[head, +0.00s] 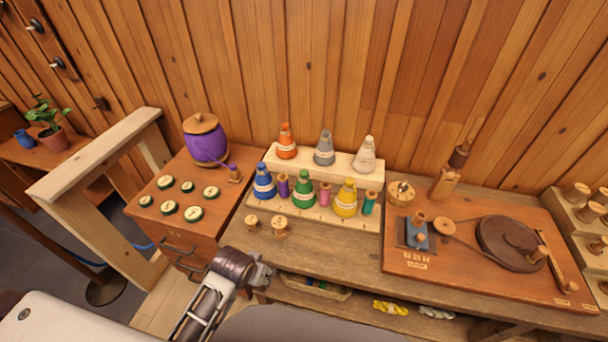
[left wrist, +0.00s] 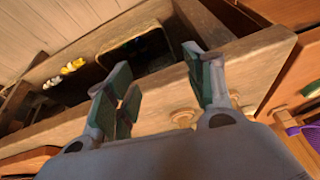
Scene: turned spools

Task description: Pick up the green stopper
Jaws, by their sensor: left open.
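A green cone (head: 304,189) with a pale band stands upright on the front step of the pale wooden rack (head: 318,216), between a blue cone (head: 264,182) and a yellow cone (head: 346,198). A small teal-green peg (head: 369,202) stands at that step's right end. I cannot tell for sure which of the two green pieces is the stopper. My left gripper (head: 264,273) is at the bench's front edge, lower left of the rack and apart from both. In the left wrist view its fingers (left wrist: 160,75) are spread and empty. My right gripper is not seen.
Two small wooden spools (head: 280,228) stand before the rack. Orange, grey and white cones fill the back step. Left is a cabinet (head: 170,227) with green-rimmed discs and a purple jar (head: 206,140). A winding board (head: 450,265) lies right. Skeins (head: 390,308) lie below the bench top.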

